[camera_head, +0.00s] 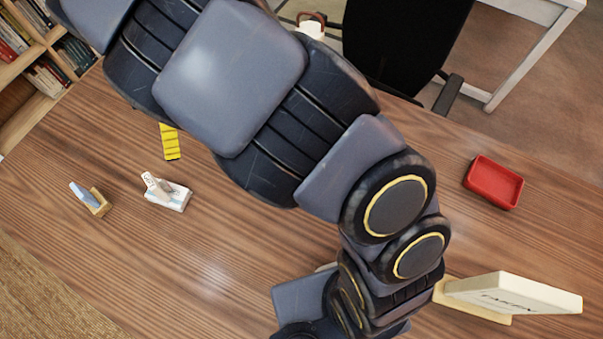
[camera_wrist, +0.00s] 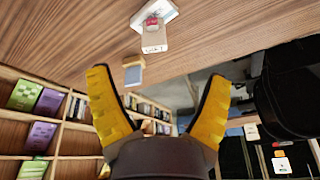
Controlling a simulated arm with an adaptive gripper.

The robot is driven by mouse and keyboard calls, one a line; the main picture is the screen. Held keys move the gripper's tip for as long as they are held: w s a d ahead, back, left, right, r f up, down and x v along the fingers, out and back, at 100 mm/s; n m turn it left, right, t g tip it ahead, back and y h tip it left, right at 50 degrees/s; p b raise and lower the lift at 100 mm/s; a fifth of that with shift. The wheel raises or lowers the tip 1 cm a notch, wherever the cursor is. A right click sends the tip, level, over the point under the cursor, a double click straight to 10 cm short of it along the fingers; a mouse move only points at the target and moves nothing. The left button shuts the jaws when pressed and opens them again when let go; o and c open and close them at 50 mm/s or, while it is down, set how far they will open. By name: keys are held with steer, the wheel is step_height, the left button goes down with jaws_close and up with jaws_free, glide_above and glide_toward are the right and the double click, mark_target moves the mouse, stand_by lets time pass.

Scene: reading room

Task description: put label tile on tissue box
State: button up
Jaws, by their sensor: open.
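My gripper (camera_wrist: 158,76) shows in the wrist view with its two yellow fingers spread wide and nothing between them. The lettered piece also shows in the wrist view (camera_wrist: 154,42), beyond the fingertips. A large cream block with dark lettering (camera_head: 515,293) tilts over a tan base at the lower right. I cannot tell for sure which of these are the label tile and tissue box.
A wooden holder with a blue-grey piece (camera_head: 91,199) stands left of the white box. A red tray (camera_head: 493,182) is at the right. Bare tabletop lies between the white box and my arm. A black chair (camera_head: 405,40) stands behind.

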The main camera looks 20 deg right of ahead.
steer(key=s+d+r+m+h, duration=0.1)
steer(key=s+d+r+m, duration=0.25)
steer(key=d, duration=0.25)
steer(key=s+d+r+m, duration=0.3)
steer(key=d+r+m, duration=0.2)
steer(key=d, duration=0.1)
steer(key=s+d+r+m+h, duration=0.1)
steer(key=s+d+m, duration=0.4)
steer(key=s, duration=0.3)
steer(key=s+d+r+m+h, duration=0.2)
steer(key=s+d+m, duration=0.3)
steer(key=s, duration=0.3)
steer(key=shift+s+d+m, duration=0.2)
steer(key=shift+d+m, duration=0.1)
steer(key=shift+m, duration=0.15)
